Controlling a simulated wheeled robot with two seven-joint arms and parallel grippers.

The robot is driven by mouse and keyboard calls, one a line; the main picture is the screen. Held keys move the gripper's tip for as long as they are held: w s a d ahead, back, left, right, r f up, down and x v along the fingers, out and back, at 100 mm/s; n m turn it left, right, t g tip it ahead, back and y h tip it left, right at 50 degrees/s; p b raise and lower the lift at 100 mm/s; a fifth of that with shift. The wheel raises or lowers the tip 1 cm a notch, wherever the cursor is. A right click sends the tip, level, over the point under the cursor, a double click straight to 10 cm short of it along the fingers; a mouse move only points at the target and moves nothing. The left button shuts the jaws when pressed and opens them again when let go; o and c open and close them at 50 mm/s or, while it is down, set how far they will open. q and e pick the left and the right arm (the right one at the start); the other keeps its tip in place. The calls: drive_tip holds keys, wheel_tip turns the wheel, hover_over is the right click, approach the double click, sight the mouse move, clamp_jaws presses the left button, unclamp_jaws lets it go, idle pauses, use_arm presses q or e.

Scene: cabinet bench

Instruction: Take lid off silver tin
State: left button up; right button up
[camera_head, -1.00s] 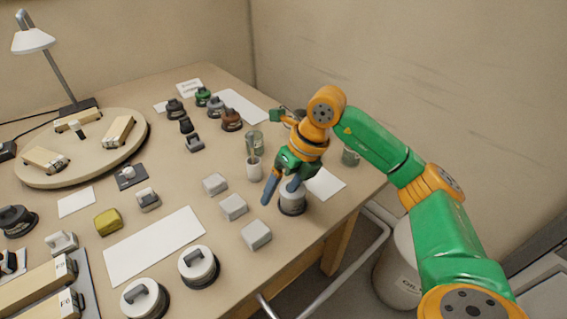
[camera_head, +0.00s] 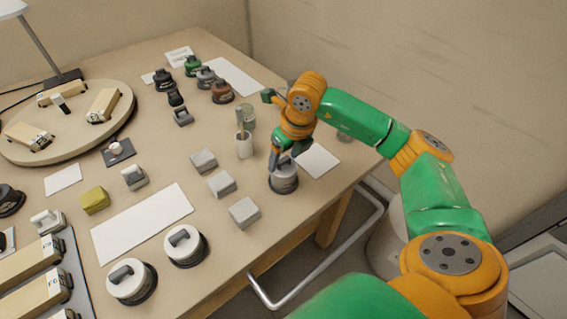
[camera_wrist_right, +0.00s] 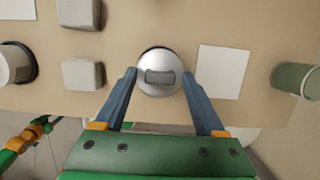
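The silver tin (camera_head: 284,184) stands upright near the right end of the bench, with its lid on. In the right wrist view the round silver lid (camera_wrist_right: 160,57) shows from above, with a dark grey block-shaped knob (camera_wrist_right: 160,77) in its middle. My right gripper (camera_head: 282,160) is over the tin, fingers pointing down. In the right wrist view the gripper (camera_wrist_right: 159,74) is open, with one blue finger on each side of the lid and nothing clamped. Whether the fingertips touch the lid cannot be told.
A white cup (camera_head: 244,147) and a glass jar (camera_head: 248,117) stand close behind the tin. Several grey blocks (camera_head: 221,184) lie to its left. A white sheet (camera_head: 318,161) lies on its right. Two white-lidded pots (camera_head: 186,247) stand by the front edge.

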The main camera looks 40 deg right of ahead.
clamp_jaws()
drive_tip(key=shift+r, duration=0.1)
